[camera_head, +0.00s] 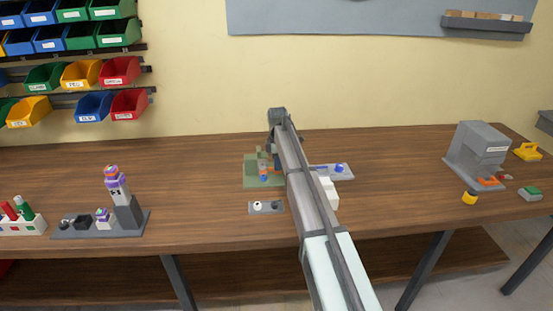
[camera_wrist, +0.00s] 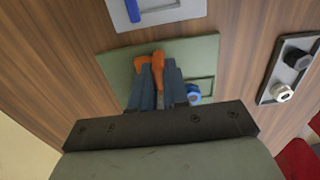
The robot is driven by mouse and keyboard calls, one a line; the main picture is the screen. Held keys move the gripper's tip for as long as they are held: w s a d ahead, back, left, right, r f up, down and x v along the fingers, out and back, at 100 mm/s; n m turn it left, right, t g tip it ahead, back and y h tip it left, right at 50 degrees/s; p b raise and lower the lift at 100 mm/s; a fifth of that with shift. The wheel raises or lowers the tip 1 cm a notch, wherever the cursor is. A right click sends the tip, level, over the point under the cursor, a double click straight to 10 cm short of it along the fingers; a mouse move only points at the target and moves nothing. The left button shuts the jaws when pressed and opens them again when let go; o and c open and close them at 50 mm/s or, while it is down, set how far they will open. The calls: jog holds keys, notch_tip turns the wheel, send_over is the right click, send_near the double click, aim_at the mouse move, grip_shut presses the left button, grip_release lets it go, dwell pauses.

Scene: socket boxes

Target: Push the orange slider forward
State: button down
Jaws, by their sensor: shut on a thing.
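The orange slider (camera_wrist: 158,66) sits on a green board (camera_wrist: 205,48) in the wrist view, with a second orange part just to its left. My gripper (camera_wrist: 159,84) is shut on the orange slider, with its two blue-grey fingers on either side of it. The fingers hide the slider's lower part and some of the board. In the head view the green board (camera_head: 250,183) lies on the table under my arm. A little orange (camera_head: 263,166) shows there, but the arm hides most of the slider and the gripper.
A blue knob (camera_wrist: 193,92) is on the green board, close to the right finger. A grey plate with a blue handle (camera_wrist: 158,12) lies beyond the board. A grey panel with dark and white knobs (camera_wrist: 290,68) lies to the right. Bare wood separates them.

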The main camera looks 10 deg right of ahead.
jog(key=shift+s, duration=0.35)
jog(key=c, duration=1.1)
grip_release()
jog(key=shift+w, duration=0.1)
notch_tip(320, 180, up, 14)
jog(key=shift+f, duration=0.1)
